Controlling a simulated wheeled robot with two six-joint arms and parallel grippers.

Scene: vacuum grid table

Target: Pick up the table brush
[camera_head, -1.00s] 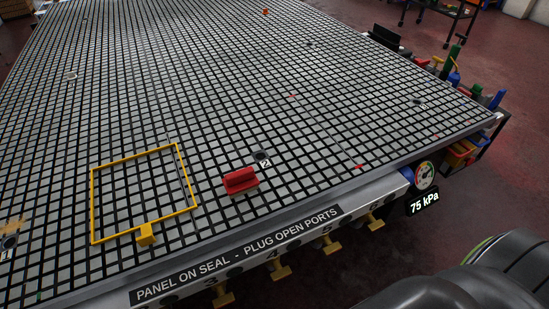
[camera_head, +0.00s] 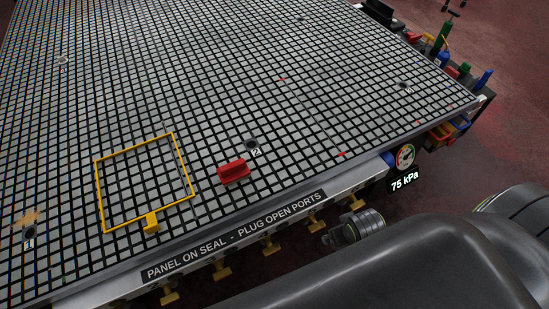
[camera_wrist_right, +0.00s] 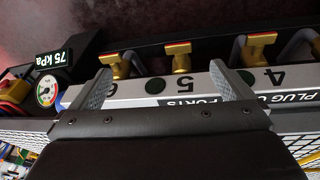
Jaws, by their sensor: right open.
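A small red block with a raised ridge (camera_head: 234,172) sits on the table grid near the front edge; it may be the table brush, but bristles cannot be made out. It stands apart from any gripper. My right gripper (camera_wrist_right: 161,75) is open and empty in the right wrist view, with its two fingers spread in front of the table's front panel (camera_wrist_right: 190,100). In the head view my right arm comes in from the lower right, its end low beside the front edge, right of the red block. My left gripper is not in view.
A yellow frame with a tab (camera_head: 151,222) lies on the vacuum grid table (camera_head: 215,90), left of the red block. Yellow valve handles (camera_head: 270,247) stick out below the front edge. A pressure gauge (camera_head: 405,155) sits at the corner. The grid around the block is largely clear.

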